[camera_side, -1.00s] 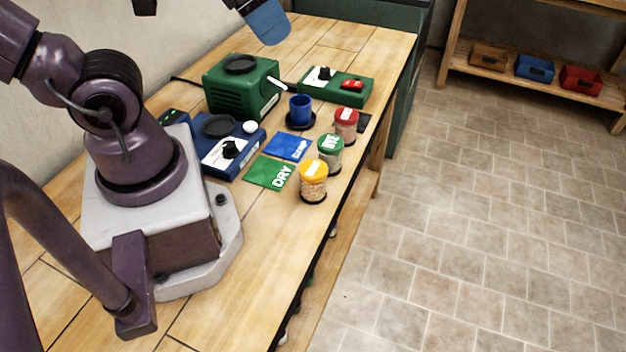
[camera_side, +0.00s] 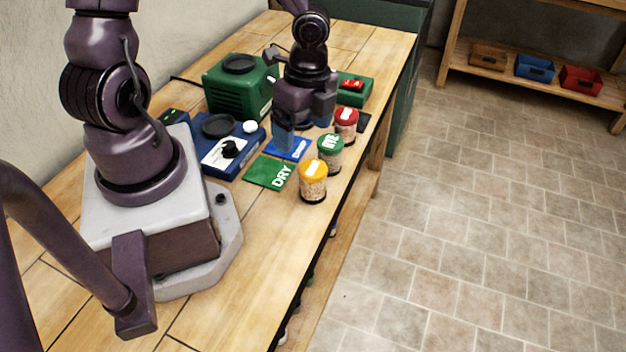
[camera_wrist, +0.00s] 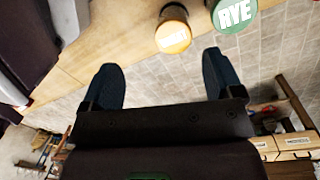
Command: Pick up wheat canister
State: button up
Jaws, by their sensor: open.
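Three clear canisters stand in a row near the table's right edge. The yellow-lidded one (camera_side: 313,181) is nearest the side camera; its lid lettering is too small to read there. The wrist view shows it as an orange-yellow lid (camera_wrist: 173,37) with blurred lettering, beside the green RYE lid (camera_wrist: 235,14). The green-lidded canister (camera_side: 330,153) and the red-lidded canister (camera_side: 346,124) stand behind it. My gripper (camera_side: 303,130) points down, open and empty, left of the canisters, by the blue card. In the wrist view its fingers (camera_wrist: 160,80) are spread apart, with the canisters beyond them.
A green DRY card (camera_side: 270,172) and a blue card (camera_side: 287,149) lie left of the canisters. A blue device (camera_side: 228,150), a green machine (camera_side: 240,87) and a green switch box (camera_side: 355,90) stand behind. The table's front stretch is clear.

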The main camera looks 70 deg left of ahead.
aim_at(315, 168)
jog(key=w+d+m, duration=0.1)
jog(key=m, duration=0.1)
jog(key=shift+w+d+m+t, duration=0.1)
jog(key=shift+w+m+t, duration=0.05)
jog(key=shift+m+t, duration=0.15)
jog(key=shift+w+f+m, duration=0.1)
jog(key=shift+w+m, duration=0.15)
jog(key=shift+m, duration=0.45)
notch_tip(315, 168, down, 7)
jog(key=shift+f, duration=0.1)
jog(key=shift+s+f, duration=0.2)
jog(key=shift+f, duration=2.6)
jog(key=c, duration=1.1)
jog(key=shift+c, duration=0.2)
jog(key=shift+r, duration=0.1)
